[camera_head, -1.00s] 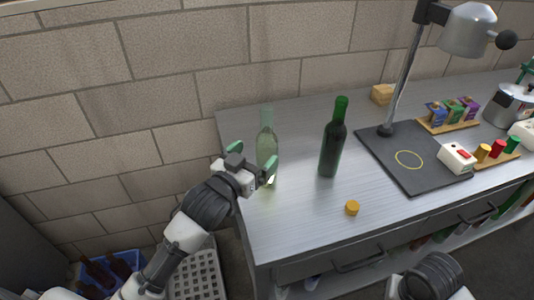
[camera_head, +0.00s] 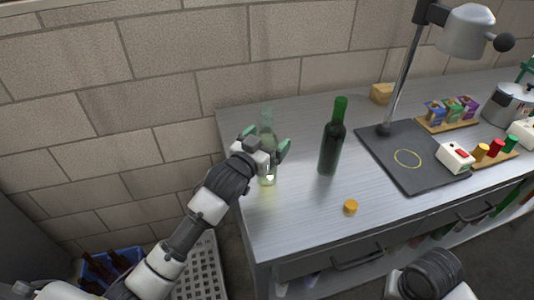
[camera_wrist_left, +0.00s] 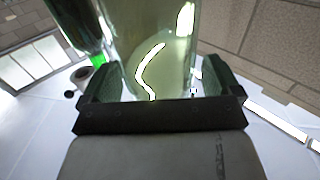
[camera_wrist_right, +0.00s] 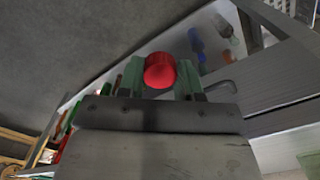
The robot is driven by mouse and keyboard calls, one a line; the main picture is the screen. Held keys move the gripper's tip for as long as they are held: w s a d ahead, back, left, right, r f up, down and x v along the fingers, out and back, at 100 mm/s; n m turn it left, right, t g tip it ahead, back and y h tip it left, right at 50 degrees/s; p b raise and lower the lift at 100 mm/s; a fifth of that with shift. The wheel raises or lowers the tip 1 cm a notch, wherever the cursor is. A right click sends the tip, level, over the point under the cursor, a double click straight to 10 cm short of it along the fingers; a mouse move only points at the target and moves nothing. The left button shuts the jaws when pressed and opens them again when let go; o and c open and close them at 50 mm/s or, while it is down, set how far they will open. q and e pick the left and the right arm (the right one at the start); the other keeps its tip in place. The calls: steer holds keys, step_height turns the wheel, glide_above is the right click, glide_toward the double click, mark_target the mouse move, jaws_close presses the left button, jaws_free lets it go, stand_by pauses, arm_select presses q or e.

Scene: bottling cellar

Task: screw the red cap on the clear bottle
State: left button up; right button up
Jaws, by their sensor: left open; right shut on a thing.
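The clear bottle (camera_head: 268,171) stands upright at the left end of the metal bench. My left gripper (camera_head: 266,150) is open, with its green fingers on either side of the bottle's body. In the left wrist view the bottle (camera_wrist_left: 150,50) fills the space between the open fingers (camera_wrist_left: 160,85); I cannot tell whether they touch it. The red cap (camera_wrist_right: 159,70) is held between the green fingers of my right gripper (camera_wrist_right: 160,82), in the right wrist view. In the head view only my right arm shows at the bottom right; its gripper is out of frame.
A dark green bottle (camera_head: 332,145) stands right of the clear one. An orange cap (camera_head: 350,206) lies near the bench's front edge. A brick wall stands behind.

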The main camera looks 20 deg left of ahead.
mark_target(263, 132)
arm_select(q)
steer(key=c, duration=1.4)
steer(key=shift+r, duration=0.1)
steer(key=shift+c, duration=0.3)
steer(key=shift+r, duration=0.1)
step_height(263, 132, up, 4)
steer(key=shift+f, duration=0.25)
arm_select(e)
steer(key=shift+f, duration=0.15)
steer(key=shift+f+b, duration=0.35)
steer(key=shift+b, duration=0.15)
arm_select(q)
steer(key=s+d+r, duration=0.7)
steer(key=d, duration=0.2)
steer(key=shift+d+r, duration=0.15)
steer(key=shift+d, duration=0.05)
